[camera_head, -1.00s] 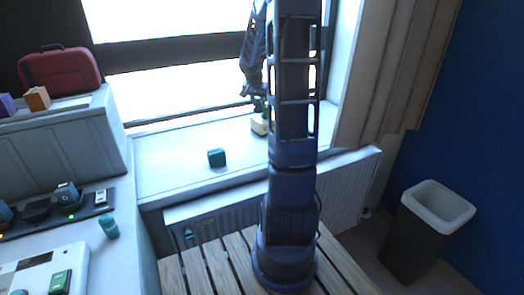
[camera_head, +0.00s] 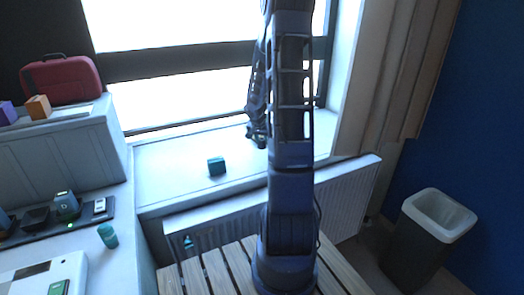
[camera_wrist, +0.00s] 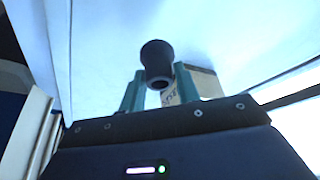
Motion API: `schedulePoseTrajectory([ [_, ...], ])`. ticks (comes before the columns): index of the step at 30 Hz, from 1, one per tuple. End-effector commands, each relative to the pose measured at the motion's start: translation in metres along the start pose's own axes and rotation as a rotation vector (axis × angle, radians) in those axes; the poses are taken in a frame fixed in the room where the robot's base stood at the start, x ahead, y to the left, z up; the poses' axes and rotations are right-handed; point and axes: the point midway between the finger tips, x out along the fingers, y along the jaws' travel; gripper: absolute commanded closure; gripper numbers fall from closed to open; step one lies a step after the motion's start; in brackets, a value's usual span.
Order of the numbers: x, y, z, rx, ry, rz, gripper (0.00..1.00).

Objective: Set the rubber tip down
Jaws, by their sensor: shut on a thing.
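The rubber tip (camera_wrist: 157,62) is a dark, flared cylinder with a hollow end. In the wrist view it sits between the two teal fingers of my gripper (camera_wrist: 158,90), which is shut on it. In the head view my gripper (camera_head: 257,140) hangs low over the white window sill (camera_head: 165,184), to the right of a teal block. The tip cannot be made out there. I cannot tell whether the tip touches the sill.
A pale box (camera_wrist: 205,82) stands close behind the fingers. The teal block (camera_head: 216,166) lies on the sill, with bare sill around it. A radiator (camera_head: 345,205) is below. A bin (camera_head: 432,228) stands right; a counter with chargers (camera_head: 66,207) is left.

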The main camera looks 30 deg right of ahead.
Motion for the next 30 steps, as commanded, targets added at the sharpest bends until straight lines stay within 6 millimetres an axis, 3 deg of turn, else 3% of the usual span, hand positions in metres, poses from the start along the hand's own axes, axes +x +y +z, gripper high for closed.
schedulePoseTrajectory([
  [15, 0.048, -0.001, 0.02, -0.001, 0.0, 0.0, 0.9],
  [29, 0.056, 0.0, 0.023, 0.0, 0.0, 0.0, 0.9],
  [30, 0.056, 0.0, 0.022, 0.001, 0.001, 0.0, 0.62],
])
